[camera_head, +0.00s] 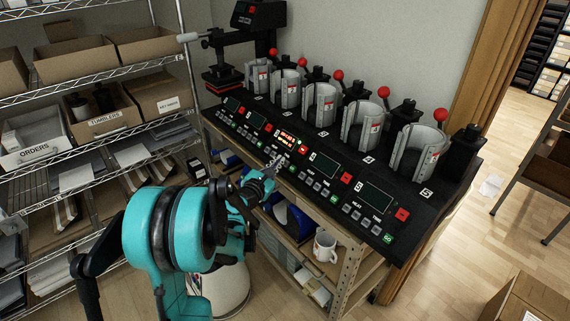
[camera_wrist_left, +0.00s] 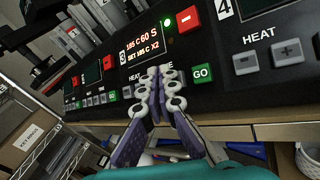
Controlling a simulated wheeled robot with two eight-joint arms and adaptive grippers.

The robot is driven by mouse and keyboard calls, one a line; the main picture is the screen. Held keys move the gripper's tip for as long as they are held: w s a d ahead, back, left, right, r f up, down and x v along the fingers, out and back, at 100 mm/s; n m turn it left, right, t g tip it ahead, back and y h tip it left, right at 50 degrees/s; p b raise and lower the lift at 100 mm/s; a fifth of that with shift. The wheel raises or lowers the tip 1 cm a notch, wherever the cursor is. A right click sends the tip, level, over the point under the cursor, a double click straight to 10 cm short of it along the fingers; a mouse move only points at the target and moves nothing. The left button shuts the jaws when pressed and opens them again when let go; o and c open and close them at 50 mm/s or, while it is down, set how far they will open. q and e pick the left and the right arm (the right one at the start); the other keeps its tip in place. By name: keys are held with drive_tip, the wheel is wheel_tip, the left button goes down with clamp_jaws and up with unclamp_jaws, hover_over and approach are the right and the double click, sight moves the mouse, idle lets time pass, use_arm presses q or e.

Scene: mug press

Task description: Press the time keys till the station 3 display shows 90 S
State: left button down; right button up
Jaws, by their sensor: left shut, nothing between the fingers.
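The station 3 display (camera_wrist_left: 143,42) is lit and reads 185 C 60 S, with SET 185 C X2 below. It also glows red in the head view (camera_head: 290,138). My left gripper (camera_wrist_left: 160,74) is shut and empty, its fingertips over the station 3 key row between the HEAT label and the green GO key (camera_wrist_left: 202,73). The fingers hide the time keys, and I cannot tell whether they touch one. In the head view the left gripper (camera_head: 274,167) is at the front of the black press console (camera_head: 335,185). My right gripper is not in view.
Several grey mug presses with red-knobbed levers (camera_head: 320,103) stand behind the panel. Station 4's heat keys (camera_wrist_left: 265,58) lie right of my fingers. A white mug (camera_head: 325,246) sits on the shelf below. A wire rack with boxes (camera_head: 95,120) stands at left.

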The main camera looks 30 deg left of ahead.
use_arm(q)
drive_tip(key=shift+w+f, duration=0.1)
drive_tip(key=shift+f, duration=0.05)
drive_tip(key=shift+w+d+f+b, duration=0.15)
drive_tip(key=shift+w+f+b, duration=0.05)
drive_tip(key=shift+b, duration=0.2)
drive_tip(key=shift+w+d+f+b, duration=0.1)
drive_tip(key=shift+w+f+b, duration=0.15)
drive_tip(key=shift+w+b, duration=0.05)
idle(0.7)
idle(0.4)
drive_tip(key=shift+s+a+r+p, duration=0.25)
drive_tip(key=shift+s+r+p, duration=0.1)
drive_tip(key=shift+s+r, duration=0.25)
drive_tip(key=s+r+p, duration=0.1)
drive_tip(key=s+a+r+p, duration=0.1)
drive_tip(key=s+r, duration=0.1)
drive_tip(key=shift+s+a+r, duration=0.2)
idle(0.4)
